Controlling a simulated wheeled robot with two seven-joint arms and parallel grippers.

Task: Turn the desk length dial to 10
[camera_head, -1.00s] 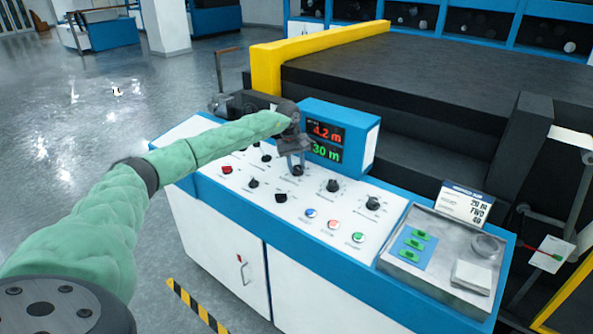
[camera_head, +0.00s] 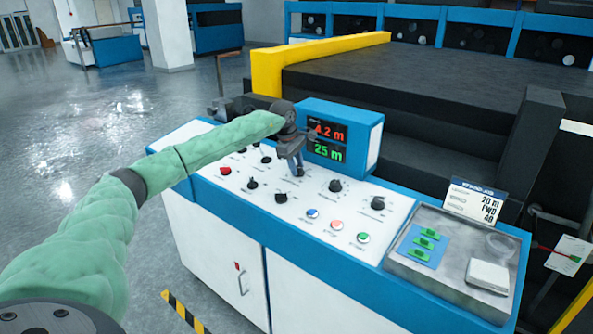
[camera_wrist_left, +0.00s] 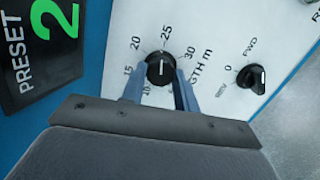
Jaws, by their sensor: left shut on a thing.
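The length dial (camera_wrist_left: 160,70) is a round black knob with a white pointer line, with marks from 10 to 30 around it in the left wrist view. Its pointer aims about at 25. My left gripper (camera_wrist_left: 159,88) is shut on the dial, one finger on each side. In the head view my left gripper (camera_head: 297,168) reaches down onto the white panel (camera_head: 268,198) and mostly hides the dial. The green preset display (camera_head: 327,152) reads about 25 m; the red one above it (camera_head: 328,132) seems to read 4.2 m. My right gripper is not in view.
A FWD/REV knob (camera_wrist_left: 251,77) sits beside the dial. More black knobs (camera_head: 335,186) and coloured buttons (camera_head: 337,225) are on the panel. A metal tray (camera_head: 440,270) stands at the right end. The display box (camera_head: 371,150) rises close behind the gripper.

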